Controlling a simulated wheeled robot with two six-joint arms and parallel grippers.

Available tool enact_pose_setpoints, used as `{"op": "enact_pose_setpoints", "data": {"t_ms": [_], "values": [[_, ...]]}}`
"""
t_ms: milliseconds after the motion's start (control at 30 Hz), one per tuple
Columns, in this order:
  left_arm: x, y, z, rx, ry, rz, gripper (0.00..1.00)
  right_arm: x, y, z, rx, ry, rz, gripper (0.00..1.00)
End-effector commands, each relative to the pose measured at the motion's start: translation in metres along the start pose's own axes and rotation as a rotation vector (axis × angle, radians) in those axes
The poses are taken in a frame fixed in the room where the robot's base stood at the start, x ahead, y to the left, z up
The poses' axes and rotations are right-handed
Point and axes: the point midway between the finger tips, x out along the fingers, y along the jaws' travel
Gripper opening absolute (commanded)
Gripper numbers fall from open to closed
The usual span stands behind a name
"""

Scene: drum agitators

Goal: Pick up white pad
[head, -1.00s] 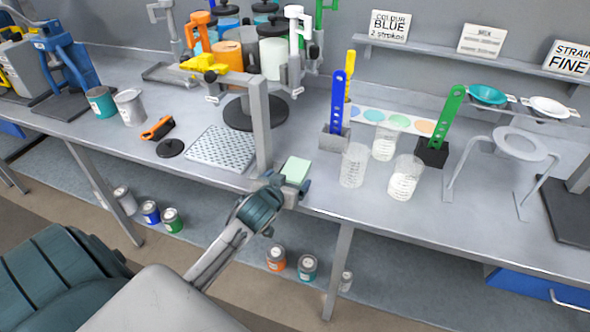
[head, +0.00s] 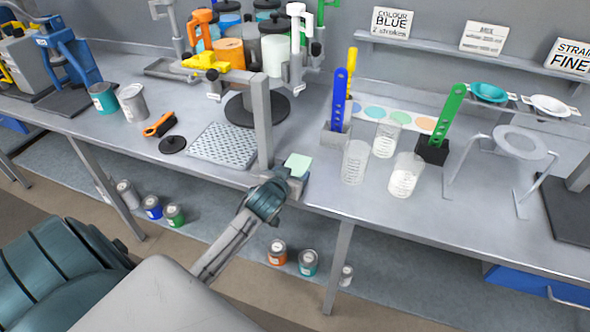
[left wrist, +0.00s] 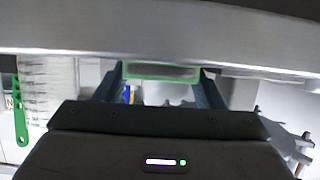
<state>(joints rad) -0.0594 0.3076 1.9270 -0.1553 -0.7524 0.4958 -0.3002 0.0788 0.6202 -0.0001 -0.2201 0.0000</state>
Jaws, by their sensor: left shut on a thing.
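The white pad (head: 298,165) is a small block with a pale, greenish-white top, at the front edge of the bench in the head view. In the left wrist view its side (left wrist: 160,72) shows as a bright green frame around a grey middle. My left gripper (head: 296,182) reaches up from the front and is shut on the pad, with a finger at each side of it in the wrist view. I cannot tell whether the pad touches the bench. My right gripper is not in view.
A grey post (head: 263,120) stands just behind the pad, and a perforated plate (head: 223,146) lies to its left. Clear beakers (head: 355,162) stand to the right, near a blue strip (head: 339,100) and a green strip (head: 447,120).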

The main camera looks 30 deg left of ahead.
Motion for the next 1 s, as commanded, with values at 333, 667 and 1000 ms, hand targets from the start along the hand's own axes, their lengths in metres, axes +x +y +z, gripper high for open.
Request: {"op": "enact_pose_setpoints", "data": {"t_ms": [333,667,1000], "values": [[-0.006,0.000,-0.016,0.000,0.004,0.001,0.34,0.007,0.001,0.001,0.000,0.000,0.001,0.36],[-0.053,0.015,-0.016,-0.003,0.000,0.003,0.34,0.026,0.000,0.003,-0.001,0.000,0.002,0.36],[-0.133,0.043,0.007,-0.008,-0.001,0.001,0.34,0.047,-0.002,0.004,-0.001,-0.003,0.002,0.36]]}}
